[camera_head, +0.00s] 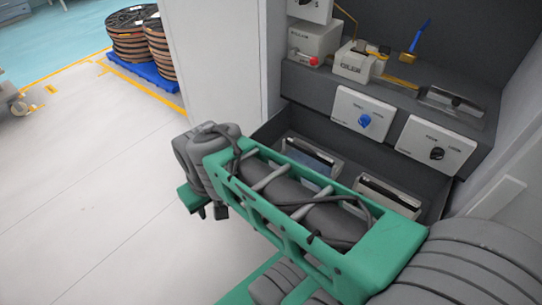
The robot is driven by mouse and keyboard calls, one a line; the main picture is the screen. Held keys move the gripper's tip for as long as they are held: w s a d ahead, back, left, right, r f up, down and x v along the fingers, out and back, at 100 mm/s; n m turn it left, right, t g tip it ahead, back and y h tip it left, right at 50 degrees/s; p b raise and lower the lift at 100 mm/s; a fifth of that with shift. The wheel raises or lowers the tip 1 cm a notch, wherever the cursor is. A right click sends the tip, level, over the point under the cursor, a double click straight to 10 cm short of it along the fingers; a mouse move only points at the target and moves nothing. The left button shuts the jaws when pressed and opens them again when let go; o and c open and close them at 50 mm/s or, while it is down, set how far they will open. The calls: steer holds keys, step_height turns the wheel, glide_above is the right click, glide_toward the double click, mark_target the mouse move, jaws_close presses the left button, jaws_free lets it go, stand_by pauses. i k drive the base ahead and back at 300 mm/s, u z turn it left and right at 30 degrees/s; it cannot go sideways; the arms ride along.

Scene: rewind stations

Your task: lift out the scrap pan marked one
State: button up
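Two pan-like units sit side by side in the dark lower bay of the station: a left pan (312,156) and a right pan (390,194). Each shows a pale rim and a dark slot or handle. I cannot read a number on either, so I cannot tell which is marked one. My green and grey arm crosses in front and hides their lower parts. My gripper (206,207) hangs at the arm's far left end, over the floor, outside the bay and left of the pans. Its fingers are small and partly hidden; I see nothing held, but cannot tell its opening.
Above the bay are a white panel with a blue knob (362,112) and one with a black knob (436,145). A shelf holds a white device (355,63) and a blue-handled brush (418,42). A pale wall (215,60) stands left.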

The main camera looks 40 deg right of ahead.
mark_target(308, 161)
steer(key=u, duration=0.6)
steer(key=i, duration=1.35)
steer(key=u, duration=5.15)
